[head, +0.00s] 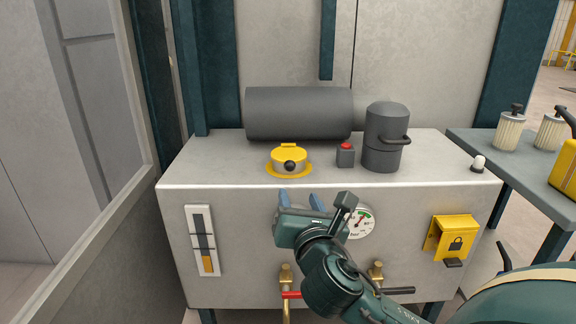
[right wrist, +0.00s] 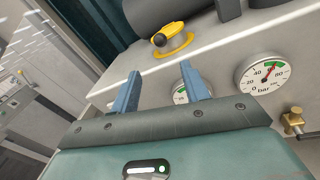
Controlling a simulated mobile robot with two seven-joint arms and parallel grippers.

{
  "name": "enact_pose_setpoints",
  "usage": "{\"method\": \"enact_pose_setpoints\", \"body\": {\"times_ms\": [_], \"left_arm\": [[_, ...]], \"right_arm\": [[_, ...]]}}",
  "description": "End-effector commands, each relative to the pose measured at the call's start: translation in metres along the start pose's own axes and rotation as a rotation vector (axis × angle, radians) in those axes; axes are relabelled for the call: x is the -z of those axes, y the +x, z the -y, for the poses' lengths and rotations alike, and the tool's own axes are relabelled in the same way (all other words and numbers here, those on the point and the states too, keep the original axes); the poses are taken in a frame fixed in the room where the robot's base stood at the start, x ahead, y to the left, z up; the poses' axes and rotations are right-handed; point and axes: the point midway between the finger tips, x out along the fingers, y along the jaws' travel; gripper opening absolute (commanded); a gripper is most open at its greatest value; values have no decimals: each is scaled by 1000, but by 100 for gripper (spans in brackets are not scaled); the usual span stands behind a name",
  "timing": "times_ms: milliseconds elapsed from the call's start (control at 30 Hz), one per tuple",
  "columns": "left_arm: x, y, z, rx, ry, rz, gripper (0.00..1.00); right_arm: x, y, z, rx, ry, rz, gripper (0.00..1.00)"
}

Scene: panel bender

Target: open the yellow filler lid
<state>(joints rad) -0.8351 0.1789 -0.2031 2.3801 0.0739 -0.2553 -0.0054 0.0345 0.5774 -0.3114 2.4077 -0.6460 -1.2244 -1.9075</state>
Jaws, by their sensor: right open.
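The yellow filler lid (head: 289,153) sits on a round yellow-rimmed neck on top of the grey cabinet, near its front edge, with a dark round knob facing forward. It looks closed. It also shows in the right wrist view (right wrist: 174,29), beyond the fingers at the top. My right gripper (head: 300,197) is open and empty in front of the cabinet's front face, below and a little right of the lid, apart from it. Its two blue fingers (right wrist: 163,78) are spread wide in the right wrist view. My left gripper is not in view.
Behind the lid lies a dark cylinder (head: 298,113). To its right stand a red-button box (head: 346,157) and a dark canister (head: 382,140). The front face carries a pressure gauge (head: 361,222), brass valves (head: 286,275) and a yellow lock cover (head: 451,236).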

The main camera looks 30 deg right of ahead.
Motion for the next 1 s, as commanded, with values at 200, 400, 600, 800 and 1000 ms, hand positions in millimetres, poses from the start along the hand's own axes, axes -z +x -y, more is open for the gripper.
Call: {"method": "enact_pose_setpoints", "body": {"times_ms": [200, 400, 600, 800, 1000], "left_arm": [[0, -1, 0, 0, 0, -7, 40], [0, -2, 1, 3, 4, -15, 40], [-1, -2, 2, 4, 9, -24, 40], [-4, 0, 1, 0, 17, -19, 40], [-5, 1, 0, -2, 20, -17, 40]], "right_arm": [[-5, 11, 2, 11, -39, 22, 46], [-6, 48, 2, 12, -37, 22, 46], [-6, 90, 3, 11, -34, 20, 46], [-6, 119, 3, 10, -35, 19, 46], [-7, 131, 2, 8, -34, 18, 46]]}}
